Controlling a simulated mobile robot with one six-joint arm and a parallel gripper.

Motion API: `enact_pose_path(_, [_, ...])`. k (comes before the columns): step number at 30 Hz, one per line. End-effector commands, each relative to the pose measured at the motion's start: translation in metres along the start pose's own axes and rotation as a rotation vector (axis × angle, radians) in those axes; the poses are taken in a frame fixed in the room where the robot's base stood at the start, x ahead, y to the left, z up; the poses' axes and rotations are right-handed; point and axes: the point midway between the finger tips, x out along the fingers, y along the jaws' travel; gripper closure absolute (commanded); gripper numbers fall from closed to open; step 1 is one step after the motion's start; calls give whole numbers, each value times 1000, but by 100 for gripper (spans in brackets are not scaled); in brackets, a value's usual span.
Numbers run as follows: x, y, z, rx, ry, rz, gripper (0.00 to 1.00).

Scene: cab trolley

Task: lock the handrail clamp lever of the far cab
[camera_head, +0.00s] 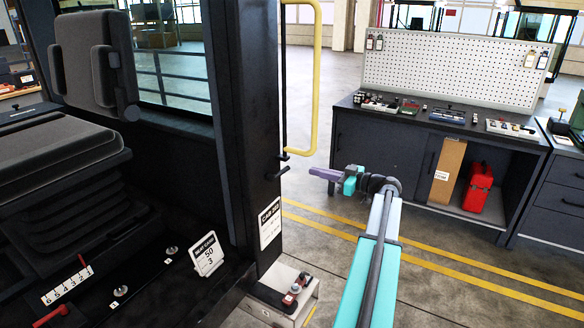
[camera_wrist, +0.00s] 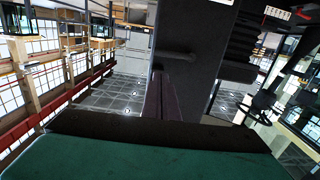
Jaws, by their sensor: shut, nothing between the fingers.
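The yellow handrail (camera_head: 317,80) stands upright beside the dark cab pillar (camera_head: 245,120) in the head view. A small black piece (camera_head: 284,156) sticks out of the pillar near the handrail's lower end; I cannot tell surely whether it is the clamp lever or its position. My gripper (camera_head: 313,172) has purple fingers, shut and empty, pointing left towards the pillar. It is a little below and right of the handrail's lower end, apart from it in the picture. In the wrist view my fingers (camera_wrist: 163,85) point at the dark pillar (camera_wrist: 190,60); no lever is clear there.
A seat (camera_head: 50,150) and a seat card (camera_head: 207,254) are inside the cab at left. A step (camera_head: 285,298) with a small red-and-grey part (camera_head: 295,288) lies below the pillar. A workbench (camera_head: 385,140) with a pegboard (camera_head: 455,65) stands at right. Floor with yellow lines lies between.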

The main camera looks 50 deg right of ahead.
Motion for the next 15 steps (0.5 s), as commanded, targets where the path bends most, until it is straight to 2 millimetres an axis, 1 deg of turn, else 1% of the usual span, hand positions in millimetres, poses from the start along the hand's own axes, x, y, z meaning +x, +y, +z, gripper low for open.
enact_pose_path(5, [3,0,0,1,-1,-1,100])
enact_pose_path(8, [8,0,-1,1,-1,-2,100])
enact_pose_path(11, [16,0,-1,1,-1,-2,100])
enact_pose_path(15, [33,-1,-2,1,-1,-4,100])
